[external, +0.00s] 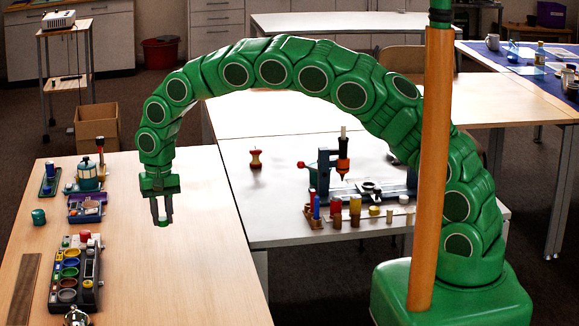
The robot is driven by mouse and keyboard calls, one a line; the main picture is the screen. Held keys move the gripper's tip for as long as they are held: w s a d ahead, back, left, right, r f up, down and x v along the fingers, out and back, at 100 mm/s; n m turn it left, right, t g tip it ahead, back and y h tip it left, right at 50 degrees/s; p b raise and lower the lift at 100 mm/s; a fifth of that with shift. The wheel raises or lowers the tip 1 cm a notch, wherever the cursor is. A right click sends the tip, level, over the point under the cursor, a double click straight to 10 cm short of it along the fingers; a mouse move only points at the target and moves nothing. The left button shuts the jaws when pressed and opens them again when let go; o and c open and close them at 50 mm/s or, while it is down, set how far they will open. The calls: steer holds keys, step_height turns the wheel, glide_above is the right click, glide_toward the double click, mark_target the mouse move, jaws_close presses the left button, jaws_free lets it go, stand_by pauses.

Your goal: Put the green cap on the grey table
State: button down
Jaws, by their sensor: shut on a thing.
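My gripper (162,218) hangs fingers-down above the wooden table, left of the grey table. It is shut on a small green and pale thing, which looks like the green cap (163,222); only a little of it shows between the fingertips. The grey table (275,212) stands to the right of the wooden table, with bare surface at its left front.
On the grey table are an apple core (255,159), a drill-like stand (341,165) and several small cylinders.

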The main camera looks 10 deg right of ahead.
steer(key=shift+s+d+r, duration=0.45)
steer(key=shift+s+d, duration=0.1)
steer(key=shift+d, duration=0.2)
